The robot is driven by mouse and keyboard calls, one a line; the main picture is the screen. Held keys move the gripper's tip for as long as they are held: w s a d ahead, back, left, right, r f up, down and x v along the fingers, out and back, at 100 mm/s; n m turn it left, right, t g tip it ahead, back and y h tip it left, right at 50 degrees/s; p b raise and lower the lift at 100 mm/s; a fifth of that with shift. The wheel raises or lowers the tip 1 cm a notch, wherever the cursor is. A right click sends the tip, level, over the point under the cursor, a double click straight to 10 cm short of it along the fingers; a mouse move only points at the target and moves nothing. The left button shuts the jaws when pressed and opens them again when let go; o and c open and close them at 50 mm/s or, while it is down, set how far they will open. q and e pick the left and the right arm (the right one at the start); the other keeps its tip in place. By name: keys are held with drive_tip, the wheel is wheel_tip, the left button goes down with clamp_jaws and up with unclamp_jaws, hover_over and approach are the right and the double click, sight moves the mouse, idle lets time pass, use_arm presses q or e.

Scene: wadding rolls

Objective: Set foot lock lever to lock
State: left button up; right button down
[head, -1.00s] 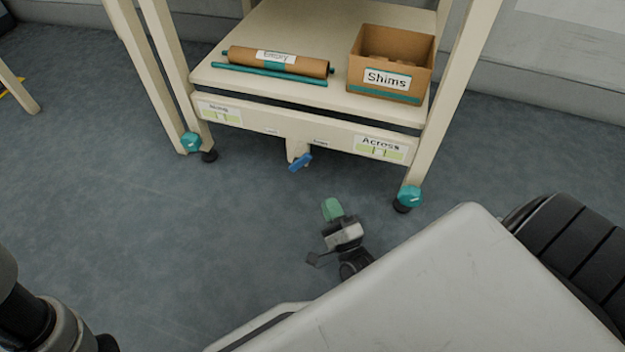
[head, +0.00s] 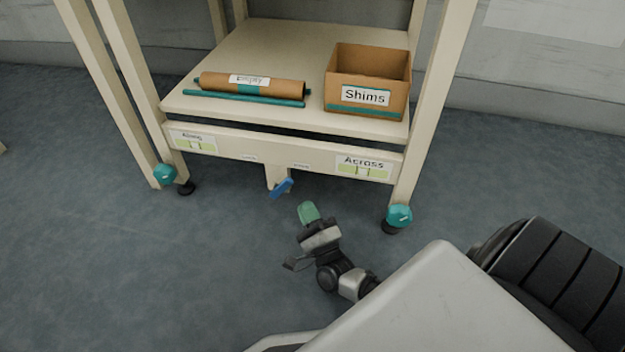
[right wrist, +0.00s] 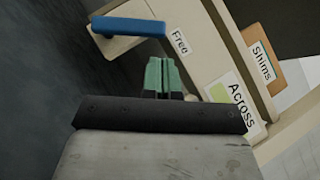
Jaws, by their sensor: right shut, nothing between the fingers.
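The blue foot lock lever (head: 282,188) sits on a cream bracket (head: 272,176) under the middle of the cart's front rail (head: 235,147). In the head view it slants up to the right. In the right wrist view the blue lever (right wrist: 129,26) lies ahead and to the left of my fingertips, close to the "Free" label (right wrist: 180,41). My right gripper (head: 308,212) has green fingertips and is shut and empty, below and right of the lever, apart from it. Its fingers show together in the right wrist view (right wrist: 162,74). My left gripper is not in view.
The cart's lower shelf (head: 240,55) bears a brown roll (head: 275,88), a teal rod (head: 243,98) and a "Shims" box (head: 366,80). An "Across" label (head: 364,164) marks the rail's right end. Legs with teal-capped castors (head: 399,215) stand either side. Floor before the cart is clear.

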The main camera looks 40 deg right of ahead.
sight(283, 183)
drive_tip(key=b+x, duration=0.1)
drive_tip(key=x, duration=0.3)
drive_tip(key=shift+w+d+r, duration=0.1)
drive_tip(key=shift+w+r, duration=0.05)
drive_tip(key=shift+w, duration=0.15)
